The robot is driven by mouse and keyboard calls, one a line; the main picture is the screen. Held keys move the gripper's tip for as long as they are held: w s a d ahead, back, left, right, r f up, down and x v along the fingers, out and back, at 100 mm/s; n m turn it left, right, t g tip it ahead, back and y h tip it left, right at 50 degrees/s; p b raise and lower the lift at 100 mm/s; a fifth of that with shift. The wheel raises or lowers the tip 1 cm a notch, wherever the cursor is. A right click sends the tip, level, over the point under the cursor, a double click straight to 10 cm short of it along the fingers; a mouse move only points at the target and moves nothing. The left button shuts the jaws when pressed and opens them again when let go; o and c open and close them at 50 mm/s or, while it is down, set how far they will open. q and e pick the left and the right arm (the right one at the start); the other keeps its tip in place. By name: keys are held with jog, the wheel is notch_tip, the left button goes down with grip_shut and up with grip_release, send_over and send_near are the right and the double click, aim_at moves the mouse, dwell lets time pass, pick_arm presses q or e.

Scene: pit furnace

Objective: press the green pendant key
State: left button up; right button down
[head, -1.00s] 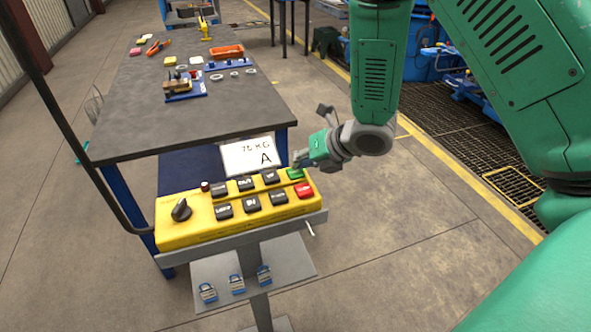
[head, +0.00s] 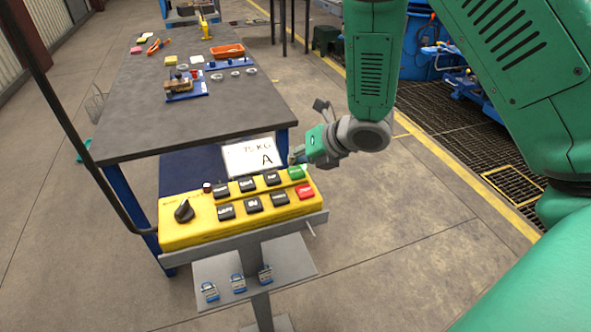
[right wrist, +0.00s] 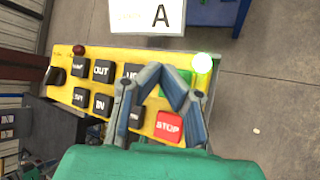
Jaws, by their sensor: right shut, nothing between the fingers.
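The green key (head: 296,173) is at the far right end of the top key row on the yellow pendant (head: 190,233). In the right wrist view the green key (right wrist: 184,82) is partly hidden by the fingers, and a round green light (right wrist: 203,62) glows brightly beside it. My right gripper (head: 294,158) is shut and empty, with its fingertips just behind the green key in the head view. The right gripper also shows in the right wrist view (right wrist: 164,70). I cannot tell for certain whether it touches the key. My left gripper is out of view.
The red stop key (head: 305,191) is just below the green one, with several black keys to the left. A white card (head: 250,157) stands behind the pendant.

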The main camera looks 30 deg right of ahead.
aim_at(296, 172)
notch_tip(296, 172, up, 5)
jog(key=p, duration=0.3)
jog(key=shift+f, duration=0.1)
